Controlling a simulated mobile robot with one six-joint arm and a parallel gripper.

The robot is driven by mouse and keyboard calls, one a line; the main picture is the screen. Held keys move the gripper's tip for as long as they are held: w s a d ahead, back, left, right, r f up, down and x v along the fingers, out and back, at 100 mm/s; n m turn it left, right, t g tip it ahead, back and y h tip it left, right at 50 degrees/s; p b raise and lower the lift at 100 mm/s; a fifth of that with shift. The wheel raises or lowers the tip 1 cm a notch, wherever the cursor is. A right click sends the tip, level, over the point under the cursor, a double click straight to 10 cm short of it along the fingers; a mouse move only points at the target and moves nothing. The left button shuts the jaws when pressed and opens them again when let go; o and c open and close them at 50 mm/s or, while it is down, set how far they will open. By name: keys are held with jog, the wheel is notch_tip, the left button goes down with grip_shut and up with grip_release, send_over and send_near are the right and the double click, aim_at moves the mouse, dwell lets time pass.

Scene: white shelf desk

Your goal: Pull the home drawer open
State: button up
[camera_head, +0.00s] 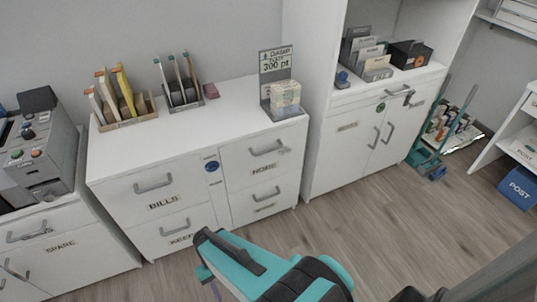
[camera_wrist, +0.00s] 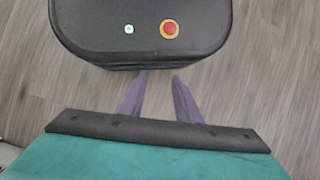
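The home drawer (camera_head: 246,172) is the upper right drawer of the white cabinet in the head view. It has a grey bar handle (camera_head: 266,148) and a "HOME" label, and its front looks flush with the cabinet. A small grey piece shows by the handle's right end; I cannot tell what it is. My gripper shows in the wrist view (camera_wrist: 159,77), with two purple fingers apart and nothing between them. It points down over the floor, away from the drawer. In the head view my teal arm is in front of the cabinet, and the fingers are mostly hidden.
The bills drawer (camera_head: 132,192) is at the upper left of the same cabinet. A price sign stand (camera_head: 275,62) and file racks (camera_head: 127,121) stand on top. A tall shelf unit (camera_head: 338,160) is to the right. Wooden floor (camera_head: 350,225) in front is clear.

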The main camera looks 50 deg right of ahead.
jog(key=w+d+m+t+y+b, duration=0.2)
jog(key=w+d+m+b, duration=0.15)
jog(key=w, duration=0.35)
jog(key=w+d+m+t+y+b, duration=0.2)
jog(key=w+d+y+b, duration=0.15)
jog(key=w+b, duration=0.2)
jog(key=w+d+r+m+t+y+b, duration=0.1)
jog(key=w+d+r+m+t+b, duration=0.2)
jog(key=d, duration=0.5)
jog(key=w+d+r+m+t+b, duration=0.1)
jog(key=w+d+r+t+b, duration=0.3)
jog(key=d, duration=0.4)
jog(key=d+r+m+t+b, duration=0.35)
jog(key=d+r+b, duration=0.45)
jog(key=d, duration=0.8)
jog(key=s+d+r+t+h+b, duration=0.1)
jog(key=s+d+r+t+b, duration=0.4)
jog(key=s+d+r, duration=0.6)
jog(key=shift+d+r+h, duration=0.35)
jog(key=shift+d+r, duration=0.35)
jog(key=shift+r, duration=0.25)
jog(key=shift+w, duration=0.1)
